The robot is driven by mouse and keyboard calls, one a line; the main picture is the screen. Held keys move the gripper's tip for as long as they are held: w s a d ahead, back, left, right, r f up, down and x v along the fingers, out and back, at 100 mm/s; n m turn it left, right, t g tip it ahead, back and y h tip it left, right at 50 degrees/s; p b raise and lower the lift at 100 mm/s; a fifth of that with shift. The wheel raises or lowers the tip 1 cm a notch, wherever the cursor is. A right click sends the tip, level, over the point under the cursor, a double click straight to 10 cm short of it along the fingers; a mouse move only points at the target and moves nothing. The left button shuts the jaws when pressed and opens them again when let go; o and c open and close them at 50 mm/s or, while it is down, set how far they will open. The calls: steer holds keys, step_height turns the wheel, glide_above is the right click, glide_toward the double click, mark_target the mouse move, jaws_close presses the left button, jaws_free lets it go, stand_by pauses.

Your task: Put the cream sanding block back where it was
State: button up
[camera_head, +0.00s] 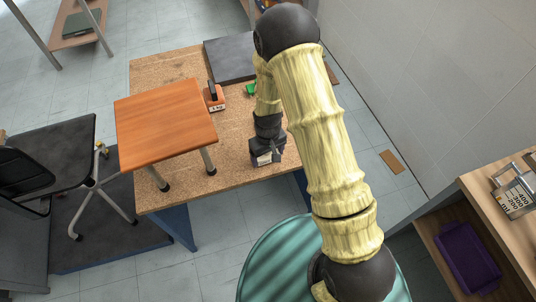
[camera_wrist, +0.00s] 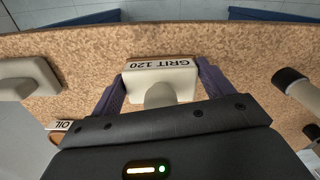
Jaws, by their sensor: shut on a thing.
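The cream sanding block (camera_wrist: 160,80), marked "GRIT 120" with a rounded knob, is between the two dark fingers of my gripper (camera_wrist: 158,88) in the wrist view. My gripper is shut on it. In the head view my gripper (camera_head: 267,150) is low over the front right part of the cork-topped workbench (camera_head: 228,178), with the block (camera_head: 264,159) just showing at its tips. I cannot tell whether the block touches the bench top. A second cream piece (camera_wrist: 28,78) lies on the bench at the left of the wrist view, apart from my gripper.
An orange wooden seat on legs (camera_head: 165,122) stands on the bench, left of my gripper; its dark-tipped legs (camera_wrist: 290,80) show in the wrist view. Behind are an orange labelled item (camera_head: 214,98), a green item (camera_head: 251,90) and a dark slab (camera_head: 230,58). An "OIL" label (camera_wrist: 60,125) is nearby.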

steer(key=shift+f, duration=0.2)
steer(key=shift+f, duration=0.1)
steer(key=o, duration=0.9)
step_height(320, 180, up, 12)
steer(key=shift+r, duration=0.1)
stand_by(0.6)
steer(key=s+d+r+m+t, duration=0.2)
steer(key=s+d+r+m, duration=0.3)
steer(key=s+d+r, duration=0.6)
steer(key=shift+s+d+r+t, duration=0.35)
steer(key=shift+d+r, duration=0.35)
steer(key=shift+d, duration=0.5)
